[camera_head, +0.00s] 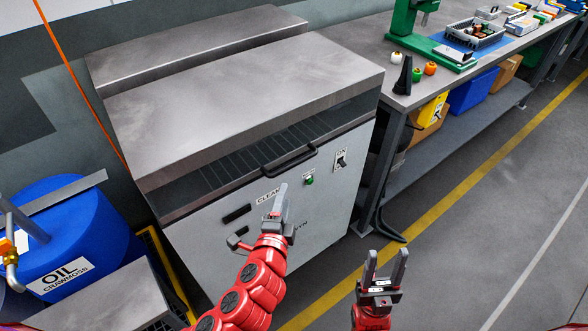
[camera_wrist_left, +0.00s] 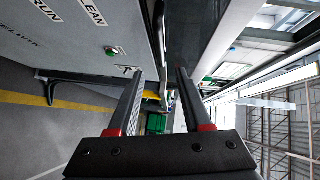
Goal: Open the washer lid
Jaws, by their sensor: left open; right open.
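The washer (camera_head: 325,185) is a grey metal cabinet with a broad flat lid (camera_head: 240,100) on top. A dark band with slats (camera_head: 240,155) shows under the lid's front edge; I cannot tell whether it is a gap or a panel. A black bar handle (camera_head: 291,161) sits at the front of this band. My left gripper (camera_head: 281,193) is open and empty in front of the washer, below the handle. Its parted fingers (camera_wrist_left: 156,75) show in the left wrist view, with the washer front beside them. My right gripper (camera_head: 385,262) is open and empty over the floor.
A green button (camera_head: 309,180) and a switch (camera_head: 341,159) are on the washer front. A blue oil barrel (camera_head: 60,230) stands at left. A workbench (camera_head: 345,35) with a green press (camera_head: 405,25) adjoins at right. The floor at right is clear.

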